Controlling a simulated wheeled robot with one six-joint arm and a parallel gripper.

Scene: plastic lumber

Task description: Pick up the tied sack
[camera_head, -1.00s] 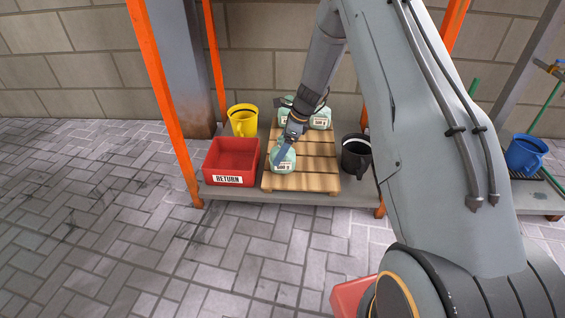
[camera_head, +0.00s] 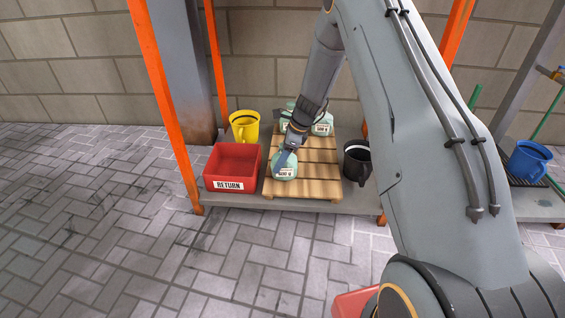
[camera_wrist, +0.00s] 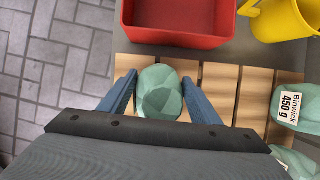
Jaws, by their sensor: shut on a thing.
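The tied sack (camera_head: 285,171) is pale green with a white label, at the front left of the wooden pallet (camera_head: 318,172). My gripper (camera_head: 284,160) comes down on it from above and is shut on it. In the wrist view the sack (camera_wrist: 160,92) sits between the two blue fingers of my gripper (camera_wrist: 160,100). I cannot tell whether the sack's underside touches the pallet. Similar green sacks (camera_head: 323,124) stand at the back of the pallet, partly hidden by my arm. One of them (camera_wrist: 296,106) shows a "450 g" label in the wrist view.
A red bin marked RETURN (camera_head: 231,184) stands left of the pallet, with a yellow jug (camera_head: 244,128) behind it. A black jug (camera_head: 356,163) stands to the right. Orange posts (camera_head: 165,95) frame the shelf. A blue jug (camera_head: 526,160) is at far right.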

